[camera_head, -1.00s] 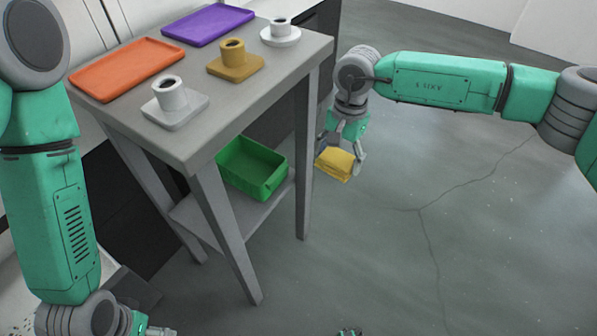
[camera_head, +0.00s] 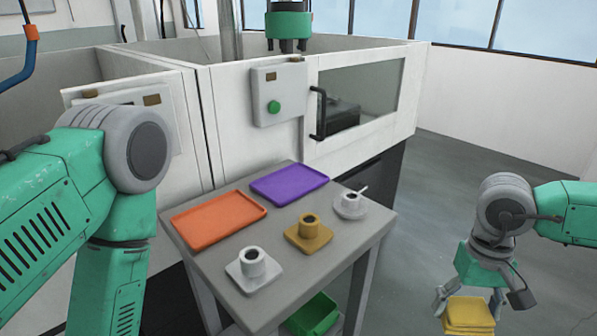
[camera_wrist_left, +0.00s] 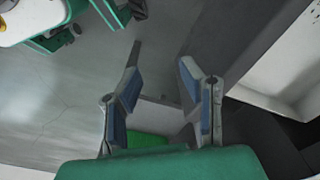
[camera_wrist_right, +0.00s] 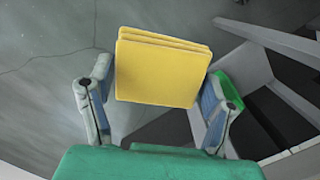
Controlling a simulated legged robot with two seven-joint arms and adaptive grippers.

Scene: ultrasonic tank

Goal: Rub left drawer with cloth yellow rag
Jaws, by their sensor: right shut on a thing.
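My right gripper (camera_head: 478,296) is shut on the folded yellow rag (camera_head: 470,316) at the lower right of the head view, to the right of the table. In the right wrist view the yellow rag (camera_wrist_right: 160,68) is a layered square pad between the fingers of my right gripper (camera_wrist_right: 157,98). My left gripper (camera_wrist_left: 161,62) shows only in the left wrist view, with its fingers apart and nothing between them. I cannot make out which part is the left drawer.
A grey table (camera_head: 284,297) carries an orange tray (camera_head: 218,220), a purple tray (camera_head: 290,184) and small stands. A green bin (camera_head: 314,316) is below its top. Behind stands a white machine (camera_head: 226,120) with a black-handled window door (camera_head: 362,100). Open floor lies to the right.

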